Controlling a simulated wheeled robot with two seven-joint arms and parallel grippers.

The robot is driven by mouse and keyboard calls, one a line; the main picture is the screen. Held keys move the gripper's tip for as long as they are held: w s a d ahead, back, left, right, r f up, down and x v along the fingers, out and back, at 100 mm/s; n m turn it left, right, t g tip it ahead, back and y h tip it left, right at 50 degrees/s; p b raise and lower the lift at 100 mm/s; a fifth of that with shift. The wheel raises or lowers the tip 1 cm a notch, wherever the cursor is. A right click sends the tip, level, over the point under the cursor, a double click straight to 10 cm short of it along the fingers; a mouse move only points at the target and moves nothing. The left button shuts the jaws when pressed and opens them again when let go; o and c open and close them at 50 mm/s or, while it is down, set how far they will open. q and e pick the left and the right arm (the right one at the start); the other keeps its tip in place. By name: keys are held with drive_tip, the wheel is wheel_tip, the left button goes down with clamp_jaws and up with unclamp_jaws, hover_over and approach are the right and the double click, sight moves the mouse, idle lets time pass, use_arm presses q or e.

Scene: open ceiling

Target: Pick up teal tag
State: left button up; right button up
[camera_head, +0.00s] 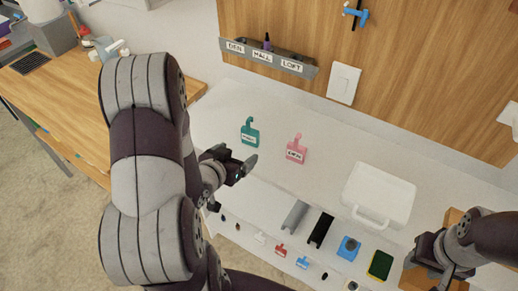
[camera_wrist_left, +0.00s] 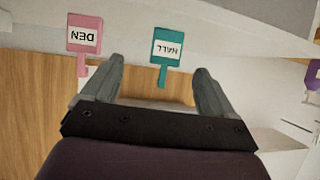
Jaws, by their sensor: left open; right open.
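The teal tag (camera_head: 250,131) has a hook at its top and a white label. It lies on the white surface, left of the pink tag (camera_head: 296,148). In the left wrist view the teal tag (camera_wrist_left: 174,47) appears upside down, with its label reading HALL, ahead of and between my fingertips. My left gripper (camera_head: 243,166) is open and empty, just in front of the teal tag and apart from it. Its two fingers also show in the left wrist view (camera_wrist_left: 160,76). My right gripper (camera_head: 432,262) is at the lower right, far from the tag.
A grey rack (camera_head: 268,56) labelled DEN, HALL and LOFT is on the wooden panel behind. A white case (camera_head: 378,195) stands at right. A black holder (camera_head: 321,229), a sponge (camera_head: 380,265) and several small items lie in front. White surface around the tags is clear.

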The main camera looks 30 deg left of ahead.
sight(249, 136)
use_arm(q)
drive_tip(key=shift+t, duration=0.5)
drive_tip(key=w, duration=0.2)
drive_tip(key=w+a, duration=0.1)
drive_tip(key=w, duration=0.1)
drive_tip(key=shift+w+a, duration=0.1)
drive_tip(key=shift+a, duration=0.05)
drive_tip(key=x, duration=0.4)
drive_tip(key=shift+w+d, duration=0.1)
drive_tip(key=shift+d, duration=0.2)
drive_tip(key=w+f, duration=0.1)
drive_tip(key=w+f+p, duration=0.1)
drive_tip(key=w, duration=0.1)
drive_tip(key=w+a, duration=0.1)
drive_tip(key=shift+w+a+f, duration=0.1)
drive_tip(key=shift+w+f, duration=0.05)
drive_tip(key=shift+f, duration=0.25)
drive_tip(key=shift+w+f, duration=0.1)
drive_tip(key=shift+w, duration=0.05)
drive_tip(key=shift+c, duration=1)
drive_tip(key=c, duration=0.8)
use_arm(e)
drive_tip(key=shift+w+a+r, duration=0.1)
drive_tip(key=shift+a+r, duration=0.4)
drive_tip(key=shift+r, duration=0.2)
